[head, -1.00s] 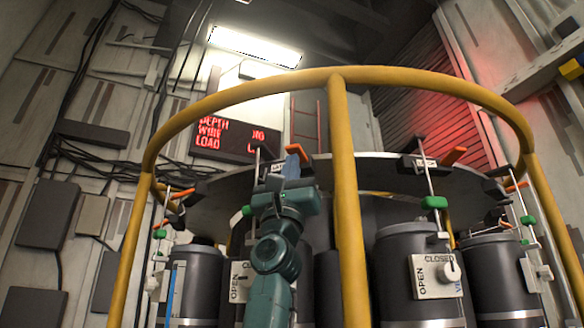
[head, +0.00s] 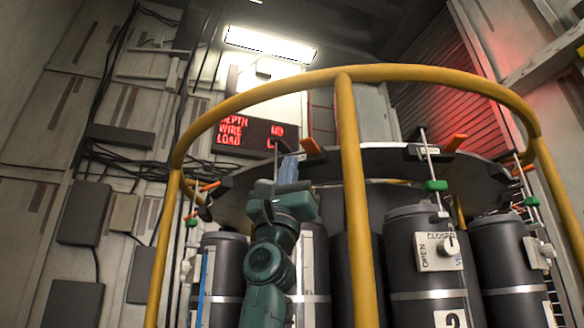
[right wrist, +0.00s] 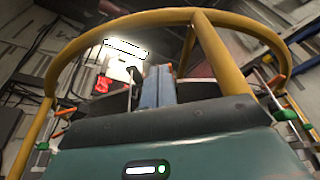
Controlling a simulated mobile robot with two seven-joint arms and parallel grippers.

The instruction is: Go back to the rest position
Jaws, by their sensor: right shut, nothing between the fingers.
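My right gripper (head: 288,170) rises in front of the rosette in the head view, just left of the front yellow post. Its blue-grey fingers are together and hold nothing. They also show at the middle of the right wrist view (right wrist: 159,86), pointing away towards the ring. My green right arm (head: 268,262) hides part of the bottles behind it. My left gripper is in neither view.
A yellow ring rail (head: 425,73) with upright posts surrounds a dark round plate (head: 380,160). A red-lettered display (head: 250,136) hangs on the back wall.

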